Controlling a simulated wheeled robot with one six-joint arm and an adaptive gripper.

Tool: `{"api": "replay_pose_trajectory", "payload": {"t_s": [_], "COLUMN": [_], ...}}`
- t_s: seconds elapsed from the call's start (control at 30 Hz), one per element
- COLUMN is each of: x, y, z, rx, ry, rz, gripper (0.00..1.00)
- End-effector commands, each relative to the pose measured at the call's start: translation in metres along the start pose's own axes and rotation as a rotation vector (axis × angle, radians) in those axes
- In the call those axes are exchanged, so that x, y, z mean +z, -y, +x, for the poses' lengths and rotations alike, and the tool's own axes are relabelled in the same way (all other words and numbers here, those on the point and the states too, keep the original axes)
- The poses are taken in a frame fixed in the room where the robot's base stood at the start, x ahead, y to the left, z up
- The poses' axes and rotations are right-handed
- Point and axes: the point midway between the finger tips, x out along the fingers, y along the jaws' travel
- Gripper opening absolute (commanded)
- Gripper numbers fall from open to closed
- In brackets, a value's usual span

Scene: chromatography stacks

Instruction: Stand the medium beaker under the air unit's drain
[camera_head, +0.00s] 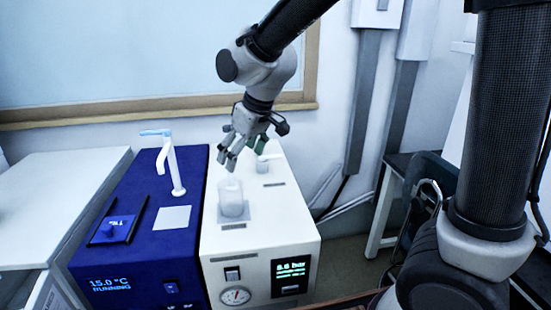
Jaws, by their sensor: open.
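A clear, whitish beaker (231,203) stands upright on a grey pad on top of the white air unit (283,222), whose display reads about 6.6 bar. I cannot tell its size class from this view. My gripper (228,165) points down just above the beaker, with its fingers spread and nothing held between them. The fingers appear apart from the beaker's body, though its upper part is faint and hard to make out. A small white fitting (262,164) shows behind and right of the gripper. The drain cannot be clearly made out; the gripper may hide it.
A blue unit (140,245), reading 15.0 °C and running, stands directly left, with a tall white tap (173,170) and a pale square pad (173,218) on top. A white cabinet (55,210) is further left. The wall and window are behind.

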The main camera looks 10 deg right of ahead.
Motion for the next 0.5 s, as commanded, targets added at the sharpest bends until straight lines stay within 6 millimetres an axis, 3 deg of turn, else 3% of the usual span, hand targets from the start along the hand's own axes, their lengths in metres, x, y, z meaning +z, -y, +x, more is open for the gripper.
{"api": "replay_pose_trajectory", "payload": {"t_s": [0.17, 0.27, 0.37, 0.5], "x": [0.001, 0.015, 0.053, 0.143], "y": [-0.002, -0.019, -0.055, -0.098], "z": [-0.003, -0.02, -0.06, -0.126], "rx": [0.002, 0.019, 0.059, 0.139], "ry": [0.0, -0.004, -0.006, -0.002], "rz": [0.004, 0.046, 0.146, 0.344], "gripper": [0.83, 0.83, 0.83, 0.83]}}
